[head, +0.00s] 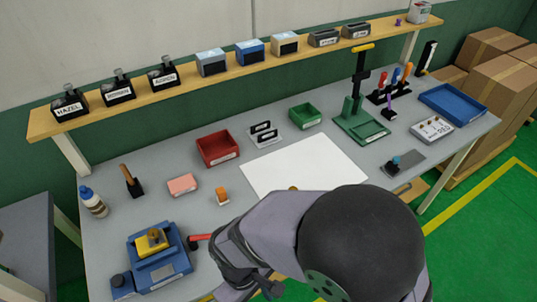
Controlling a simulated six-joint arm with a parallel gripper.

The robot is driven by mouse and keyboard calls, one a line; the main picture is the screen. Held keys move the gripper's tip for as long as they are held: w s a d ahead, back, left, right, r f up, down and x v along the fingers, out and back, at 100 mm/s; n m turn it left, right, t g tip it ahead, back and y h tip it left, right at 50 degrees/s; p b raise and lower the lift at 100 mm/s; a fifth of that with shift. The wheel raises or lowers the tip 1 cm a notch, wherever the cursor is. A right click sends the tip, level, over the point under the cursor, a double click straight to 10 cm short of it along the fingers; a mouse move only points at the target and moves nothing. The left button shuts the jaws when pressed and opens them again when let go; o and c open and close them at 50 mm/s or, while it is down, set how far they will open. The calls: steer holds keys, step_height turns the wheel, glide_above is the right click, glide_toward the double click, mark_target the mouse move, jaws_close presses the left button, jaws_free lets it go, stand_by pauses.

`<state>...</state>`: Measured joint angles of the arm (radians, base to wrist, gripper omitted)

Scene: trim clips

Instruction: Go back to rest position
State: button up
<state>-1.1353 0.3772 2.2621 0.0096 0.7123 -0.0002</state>
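My arm comes up from the bottom edge and covers the front middle of the workbench (110,215). Its big dark joint is at the lower right of centre, and a grey link runs left to the wrist. My gripper (268,288) is low in the picture, at the bench's front edge, mostly hidden by my own arm. Its fingers are too small and dark to tell open from shut, and I see nothing clearly held. A blue fixture (170,273) with a yellow part (152,243) on it stands left of my wrist. A red handle (199,238) lies between them.
A white sheet (315,160) lies mid-bench beyond my arm. A red bin (217,148), green bin (305,115), green press (361,125) and blue tray (453,103) stand behind and right. A shelf (200,82) with labelled clips and boxes runs along the back.

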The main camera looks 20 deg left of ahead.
steer(key=w+d+r+m, duration=0.2)
steer(key=w+d+m, duration=0.1)
steer(key=d, duration=0.5)
steer(key=w+d+r+m+y, duration=0.1)
steer(key=w+d+r+m, duration=0.2)
steer(key=d, duration=0.5)
steer(key=w+d+r+m+t+y, duration=0.1)
steer(key=w+d+r+m, duration=0.1)
steer(key=w+d+m, duration=0.2)
steer(key=shift+w+d+r+m, duration=0.2)
steer(key=shift+w+d+m, duration=0.2)
steer(key=shift+d+m, duration=1.45)
steer(key=shift+d+n, duration=0.25)
steer(key=shift+n, duration=0.1)
steer(key=shift+c, duration=0.7)
